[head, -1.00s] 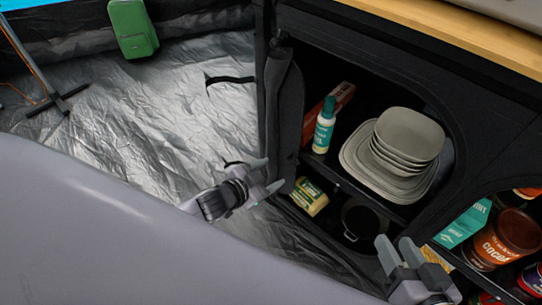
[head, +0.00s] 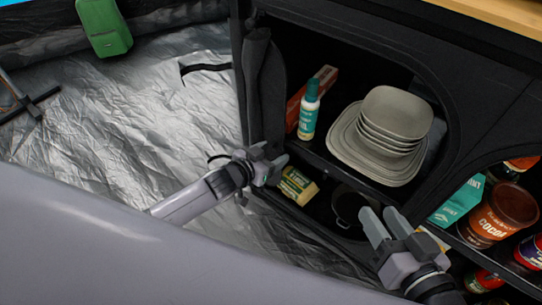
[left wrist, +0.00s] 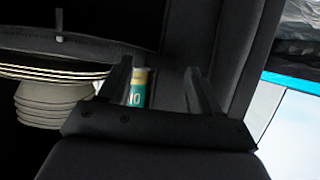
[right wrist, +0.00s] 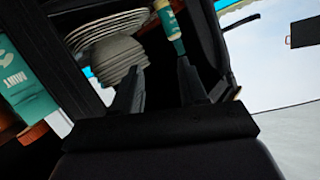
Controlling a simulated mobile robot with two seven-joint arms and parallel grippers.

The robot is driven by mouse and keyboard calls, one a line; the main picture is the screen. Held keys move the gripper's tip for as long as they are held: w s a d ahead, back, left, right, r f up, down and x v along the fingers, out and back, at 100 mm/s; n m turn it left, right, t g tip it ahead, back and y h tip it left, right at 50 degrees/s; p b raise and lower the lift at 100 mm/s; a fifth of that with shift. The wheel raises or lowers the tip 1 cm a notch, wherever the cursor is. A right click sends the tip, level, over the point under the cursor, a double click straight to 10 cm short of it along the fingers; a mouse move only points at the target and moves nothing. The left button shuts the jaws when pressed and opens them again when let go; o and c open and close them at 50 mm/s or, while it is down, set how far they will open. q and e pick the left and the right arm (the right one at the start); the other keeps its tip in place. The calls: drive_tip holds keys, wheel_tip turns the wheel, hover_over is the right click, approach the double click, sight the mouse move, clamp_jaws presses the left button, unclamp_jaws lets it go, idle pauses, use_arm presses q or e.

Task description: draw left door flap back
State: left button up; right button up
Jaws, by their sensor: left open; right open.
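The left door flap (head: 262,95) is a dark fabric strip, bunched along the left edge of the left cabinet opening and hanging down. The opening is uncovered, with its shelves showing. My left gripper (head: 272,161) is open at the flap's lower end, in front of the opening; I cannot tell if it touches the flap. In the left wrist view its fingers (left wrist: 163,85) are apart, with a bottle showing between them farther off. My right gripper (head: 384,218) is open and empty, in front of the opening's lower right; its fingers also show apart in the right wrist view (right wrist: 163,88).
Inside the opening are a teal-and-white bottle (head: 309,112), stacked plates and bowls (head: 390,135), a yellow packet (head: 297,186) and a dark pot (head: 350,212). A cocoa tin (head: 496,215) stands in the right compartment.

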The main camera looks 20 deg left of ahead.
use_arm(q)
drive_tip(key=shift+w, duration=0.1)
clamp_jaws()
drive_tip(key=shift+w+a+r+p, duration=0.1)
drive_tip(key=shift+w+a+p, duration=0.15)
drive_tip(key=shift+a, duration=0.25)
drive_tip(key=shift+w+a+p, duration=0.1)
drive_tip(key=shift+a+p, duration=0.15)
drive_tip(key=shift+a, duration=0.2)
drive_tip(key=shift+w+a, duration=0.1)
drive_tip(key=shift+a, duration=0.15)
unclamp_jaws()
use_arm(e)
drive_tip(key=shift+a+f+m+g, duration=0.2)
drive_tip(key=shift+a+m+g, duration=0.05)
drive_tip(key=shift+m+g, duration=0.05)
